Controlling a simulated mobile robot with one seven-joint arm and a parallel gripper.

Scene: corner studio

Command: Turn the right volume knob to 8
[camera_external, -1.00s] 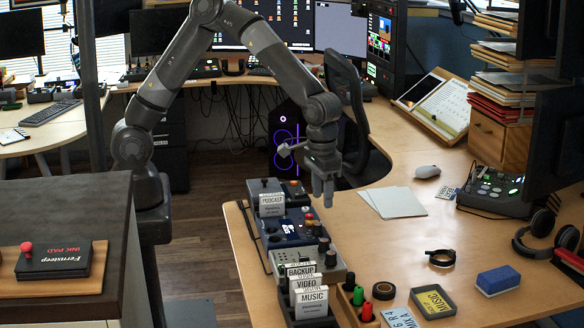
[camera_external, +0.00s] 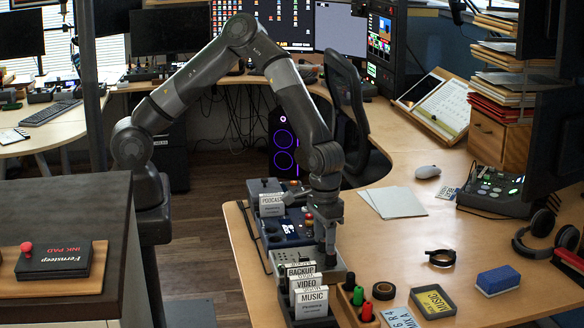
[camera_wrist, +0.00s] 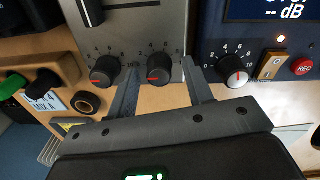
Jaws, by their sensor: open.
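The grey panel (camera_wrist: 140,25) carries two black volume knobs with red pointers and number scales. In the wrist view, the right volume knob (camera_wrist: 160,69) sits between the spread fingers of my gripper (camera_wrist: 162,82). Its red pointer is toward the left side of its scale; the exact number is too small to tell. The left volume knob (camera_wrist: 104,70) lies outside the left finger. In the external view, my gripper (camera_external: 327,262) is low over the grey box (camera_external: 338,281) and hides its knobs. Whether the fingers touch the right knob cannot be told.
Labelled card boxes (camera_external: 312,300) stand just in front. A roll of black tape (camera_external: 384,290) and white paper sheets (camera_external: 393,202) lie on the desk.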

